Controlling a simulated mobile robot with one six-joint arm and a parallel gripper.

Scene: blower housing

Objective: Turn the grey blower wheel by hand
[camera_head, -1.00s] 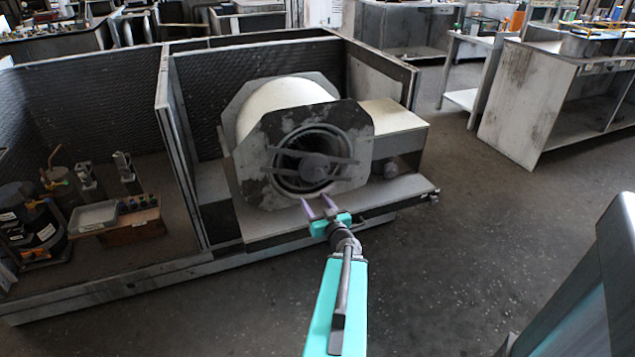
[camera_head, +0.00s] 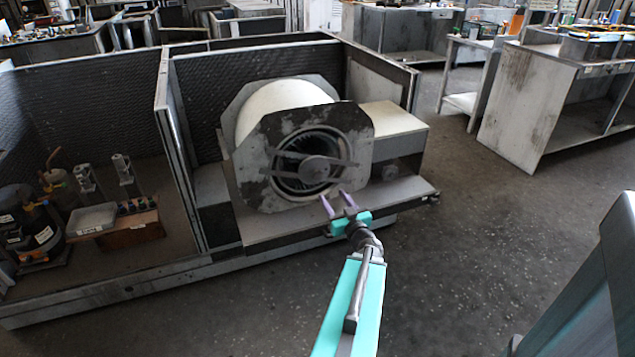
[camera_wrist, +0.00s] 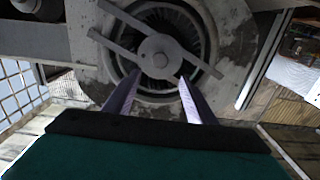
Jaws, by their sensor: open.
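The grey blower wheel (camera_head: 294,181) sits inside the round inlet of the blower housing (camera_head: 262,150). Its vanes show as a dark ring. A grey bracket with a round hub (camera_head: 315,169) crosses in front of the opening. In the wrist view the wheel (camera_wrist: 142,82) and the hub (camera_wrist: 160,60) lie ahead, beyond my fingertips. My gripper (camera_head: 337,194) is open and empty, below and slightly right of the hub. In the wrist view its two purple fingers (camera_wrist: 160,80) stand apart on either side below the hub. I cannot tell any contact with the wheel.
The housing stands on a metal shelf (camera_head: 285,226) in an open cabinet. A partition (camera_head: 180,150) divides off the left bay, which holds a dark compressor (camera_head: 35,235) and a wooden block (camera_head: 130,228). A pale box (camera_head: 393,122) sits right of the housing.

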